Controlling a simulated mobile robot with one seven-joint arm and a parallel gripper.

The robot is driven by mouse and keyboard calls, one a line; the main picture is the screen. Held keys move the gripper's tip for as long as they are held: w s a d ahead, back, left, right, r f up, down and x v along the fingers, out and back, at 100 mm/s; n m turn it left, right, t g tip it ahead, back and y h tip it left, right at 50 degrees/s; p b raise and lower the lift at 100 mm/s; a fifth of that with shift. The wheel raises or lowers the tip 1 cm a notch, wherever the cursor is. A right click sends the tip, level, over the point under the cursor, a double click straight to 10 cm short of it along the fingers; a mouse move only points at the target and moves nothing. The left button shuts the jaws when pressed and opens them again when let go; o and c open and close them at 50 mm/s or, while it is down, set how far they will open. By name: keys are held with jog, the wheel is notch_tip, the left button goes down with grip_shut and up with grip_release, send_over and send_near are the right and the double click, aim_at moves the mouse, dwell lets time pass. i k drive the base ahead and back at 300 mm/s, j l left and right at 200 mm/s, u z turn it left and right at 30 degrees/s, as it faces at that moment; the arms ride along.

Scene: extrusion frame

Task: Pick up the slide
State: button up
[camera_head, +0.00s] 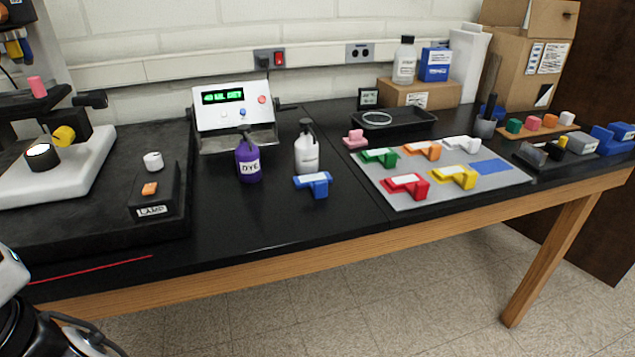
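A blue slide-like piece with a white label and a raised block (315,185) lies alone on the black bench, near its front edge and in front of two bottles. Similar pieces in green (380,157), orange (422,150), white (462,144), red (406,187) and yellow (456,177) lie on a grey mat (437,200). The mat has a bare blue patch at its right. I cannot tell from the picture which piece is the named slide. Part of my arm shows at the lower left; my gripper is not in view.
A purple dye bottle (248,162) and a white bottle (307,152) stand behind the blue piece. A lamp box (155,195) and a white-based instrument (75,175) are at the left. A black tray (410,121) lies behind the mat. Bench around the blue piece's front is clear.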

aim_at(318, 183)
jog(key=j+z, duration=0.75)
jog(key=j, duration=0.25)
jog(key=k+j+z, duration=0.15)
jog(key=j+z, duration=0.25)
jog(key=i+j, duration=0.1)
jog(key=i, duration=0.4)
